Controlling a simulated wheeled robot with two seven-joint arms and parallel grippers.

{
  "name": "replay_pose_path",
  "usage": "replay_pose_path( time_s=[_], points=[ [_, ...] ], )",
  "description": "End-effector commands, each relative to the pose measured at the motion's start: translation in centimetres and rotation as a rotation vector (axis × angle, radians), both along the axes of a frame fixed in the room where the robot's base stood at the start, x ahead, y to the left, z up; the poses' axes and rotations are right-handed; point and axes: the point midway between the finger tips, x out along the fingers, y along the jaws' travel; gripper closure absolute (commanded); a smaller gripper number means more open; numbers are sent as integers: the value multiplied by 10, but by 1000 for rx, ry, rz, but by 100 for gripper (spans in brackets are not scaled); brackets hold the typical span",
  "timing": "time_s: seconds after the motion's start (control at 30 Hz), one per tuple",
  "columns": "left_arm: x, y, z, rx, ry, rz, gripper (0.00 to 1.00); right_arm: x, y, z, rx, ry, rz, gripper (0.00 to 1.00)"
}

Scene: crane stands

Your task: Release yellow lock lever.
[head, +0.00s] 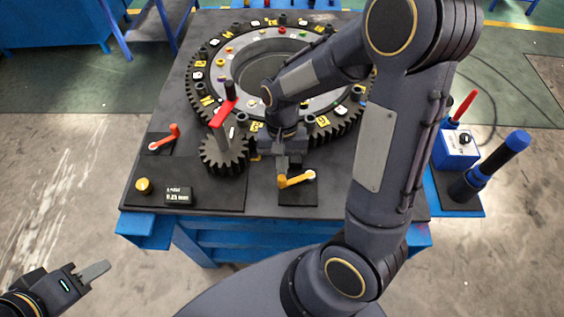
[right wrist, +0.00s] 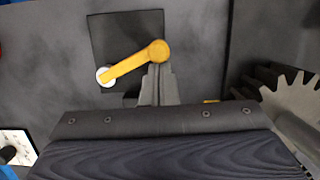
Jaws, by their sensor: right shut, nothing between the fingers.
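The yellow lock lever (head: 292,181) sits on a small black plate at the front of the table. In the right wrist view the lever (right wrist: 134,62) slants from a white pivot at lower left to a rounded yellow end at upper right. My right gripper (head: 282,172) points down at that rounded end. Its closed, empty fingertips (right wrist: 159,72) meet the rounded end in the picture; whether they touch it I cannot tell. My left gripper (head: 95,271) is low at the left, away from the table, and its finger gap is not clear.
A red-orange lever (head: 165,138) is on another plate at the left. A small gear (head: 224,155) with a red-handled post stands beside my right gripper. A large toothed ring (head: 200,85) fills the back. A yellow button (head: 144,185) and a small display (head: 178,194) are at front left.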

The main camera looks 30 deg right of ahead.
Motion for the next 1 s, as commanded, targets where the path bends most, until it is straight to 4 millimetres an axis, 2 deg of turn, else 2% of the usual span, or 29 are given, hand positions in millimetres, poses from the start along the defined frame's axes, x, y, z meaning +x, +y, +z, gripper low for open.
replay_pose_path(
  time_s=[0.57,1.0],
  points=[
    [0,0,0,0,0,0,64,-10,4,0,0,2,141,100],
    [0,0,-2,0,0,0,64,-38,8,0,0,1,528,100]
  ],
)
